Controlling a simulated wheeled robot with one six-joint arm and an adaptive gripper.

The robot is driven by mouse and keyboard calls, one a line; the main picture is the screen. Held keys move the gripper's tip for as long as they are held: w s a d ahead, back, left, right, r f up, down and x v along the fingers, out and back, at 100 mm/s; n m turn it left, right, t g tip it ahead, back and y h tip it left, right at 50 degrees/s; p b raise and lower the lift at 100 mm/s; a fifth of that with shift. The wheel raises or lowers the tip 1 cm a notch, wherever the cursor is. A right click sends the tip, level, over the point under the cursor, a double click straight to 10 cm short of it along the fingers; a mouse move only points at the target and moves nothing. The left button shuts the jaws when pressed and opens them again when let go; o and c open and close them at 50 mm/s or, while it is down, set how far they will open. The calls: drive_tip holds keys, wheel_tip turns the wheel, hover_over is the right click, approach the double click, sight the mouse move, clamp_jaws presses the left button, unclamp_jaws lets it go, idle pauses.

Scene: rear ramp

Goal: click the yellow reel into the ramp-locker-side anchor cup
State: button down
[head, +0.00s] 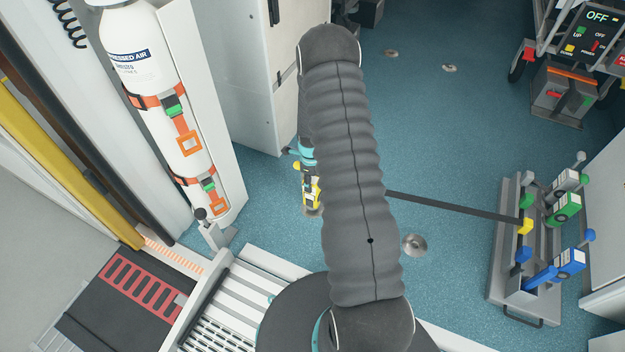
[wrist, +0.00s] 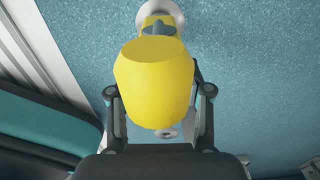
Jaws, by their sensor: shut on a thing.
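The yellow reel (head: 313,187) shows in the head view beside my arm, which hides part of it. In the wrist view the yellow reel (wrist: 154,85) fills the middle, its rounded yellow end towards the camera. My gripper (wrist: 158,95) is shut on it, one finger at each side. A round metal anchor cup (head: 312,211) sits on the floor at the reel's lower end; the wrist view shows a pale round cup (wrist: 176,10) behind the reel's far end. I cannot tell whether the reel is seated in it. A dark strap (head: 450,205) runs right from behind my arm.
Another floor cup (head: 414,245) lies right of my arm. A rack (head: 502,240) with green, grey and blue reels stands at the right. A white locker (head: 245,75) and strapped air cylinder (head: 180,120) stand left. Blue floor between is mostly clear.

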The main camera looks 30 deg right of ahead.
drive_tip(key=shift+f+b, duration=0.7)
drive_tip(key=shift+f, duration=0.3)
drive_tip(key=shift+c, duration=2)
unclamp_jaws()
wheel_tip(320, 180, up, 12)
drive_tip(key=shift+r, duration=0.1)
